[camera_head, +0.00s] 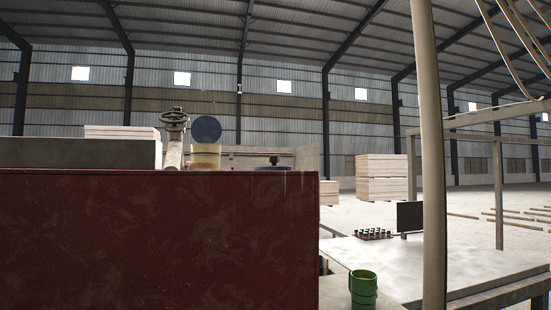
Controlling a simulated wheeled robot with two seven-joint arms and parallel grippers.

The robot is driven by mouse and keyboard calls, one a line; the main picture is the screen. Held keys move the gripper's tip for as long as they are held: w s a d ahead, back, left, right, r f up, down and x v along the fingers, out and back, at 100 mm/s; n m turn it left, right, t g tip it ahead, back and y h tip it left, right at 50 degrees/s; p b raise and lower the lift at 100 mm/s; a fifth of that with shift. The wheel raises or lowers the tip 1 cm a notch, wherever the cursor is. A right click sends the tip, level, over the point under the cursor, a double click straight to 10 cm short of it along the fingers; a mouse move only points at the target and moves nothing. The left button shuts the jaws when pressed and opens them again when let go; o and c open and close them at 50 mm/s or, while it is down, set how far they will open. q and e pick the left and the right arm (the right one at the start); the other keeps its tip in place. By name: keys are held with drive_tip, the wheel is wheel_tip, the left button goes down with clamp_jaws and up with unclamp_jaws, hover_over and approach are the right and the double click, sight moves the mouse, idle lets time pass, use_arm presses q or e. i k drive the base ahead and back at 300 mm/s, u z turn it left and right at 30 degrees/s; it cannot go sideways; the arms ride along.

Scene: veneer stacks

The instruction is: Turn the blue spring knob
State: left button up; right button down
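A round blue disc (206,129) stands upright behind the top edge of the dark red panel, left of the middle. It may be the blue spring knob, but I cannot tell for sure; no spring shows. A pale yellow cylinder (204,157) sits just below it. A second, low blue piece (271,168) barely shows over the panel's edge, and most of it is hidden. Neither my left nor my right gripper is in view.
A large dark red panel (160,240) blocks the lower left. A grey pipe with a handwheel (174,120) stands beside the disc. A pale post (430,150) rises at right. A green cup (363,286) stands by a light tabletop (390,265). Veneer stacks (381,178) are behind.

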sight(274, 160)
drive_tip(key=k, duration=1.05)
drive_tip(key=z, duration=0.7)
drive_tip(key=i, duration=1.6)
drive_tip(key=u, duration=0.85)
drive_tip(key=i, duration=0.5)
drive_tip(key=u, duration=0.35)
